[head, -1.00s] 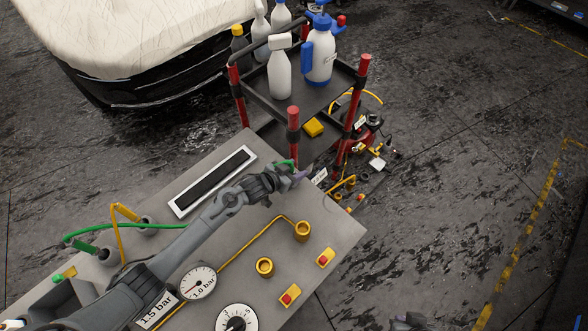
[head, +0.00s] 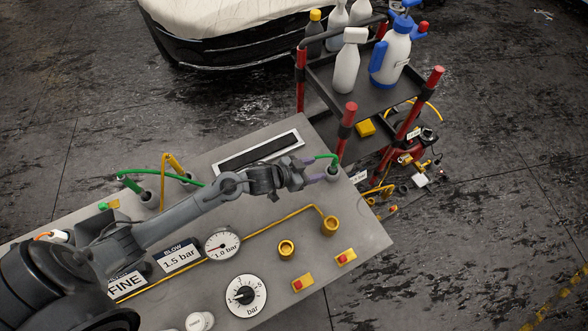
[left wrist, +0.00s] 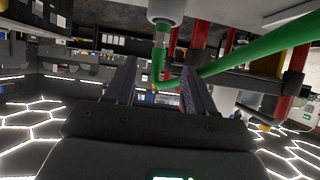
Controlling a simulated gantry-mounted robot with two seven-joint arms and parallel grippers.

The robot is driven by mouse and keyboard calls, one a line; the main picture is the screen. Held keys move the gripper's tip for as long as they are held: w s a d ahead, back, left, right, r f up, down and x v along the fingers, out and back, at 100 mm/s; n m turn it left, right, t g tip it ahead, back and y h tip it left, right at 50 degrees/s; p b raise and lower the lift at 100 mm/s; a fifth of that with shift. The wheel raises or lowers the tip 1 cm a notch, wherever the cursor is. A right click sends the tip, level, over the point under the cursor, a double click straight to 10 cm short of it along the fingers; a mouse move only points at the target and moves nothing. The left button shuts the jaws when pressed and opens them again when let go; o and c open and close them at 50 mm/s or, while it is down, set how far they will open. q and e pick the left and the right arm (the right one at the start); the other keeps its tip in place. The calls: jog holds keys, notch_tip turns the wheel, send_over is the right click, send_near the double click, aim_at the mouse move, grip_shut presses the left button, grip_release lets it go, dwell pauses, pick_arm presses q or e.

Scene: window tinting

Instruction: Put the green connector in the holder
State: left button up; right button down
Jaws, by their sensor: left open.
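My left gripper (head: 318,171) is open, with its purple-grey fingers close to a grey round holder (head: 333,173) at the far right edge of the console. A green hose (head: 325,157) bends down into the top of this holder. In the left wrist view the open fingers (left wrist: 157,76) stand apart on either side of the green connector (left wrist: 159,62), with its metal neck. The connector lines up with the pale holder cup (left wrist: 165,10) and seems seated in it; its depth is hidden. My right gripper is out of view.
The grey console (head: 355,235) carries gauges, yellow sockets and red buttons. Another green-ended hose (head: 128,181) stands at its left. A red-posted cart (head: 347,112) with bottles stands just behind the gripper. Open floor lies to the right.

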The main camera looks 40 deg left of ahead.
pick_arm(q)
jog(key=s+r+n+g+y, duration=0.3)
jog(key=s+g+y, duration=0.2)
jog(key=s, duration=2)
jog(key=shift+a+r+g, duration=0.15)
jog(key=shift+a+g, duration=0.15)
jog(key=shift+g, duration=0.9)
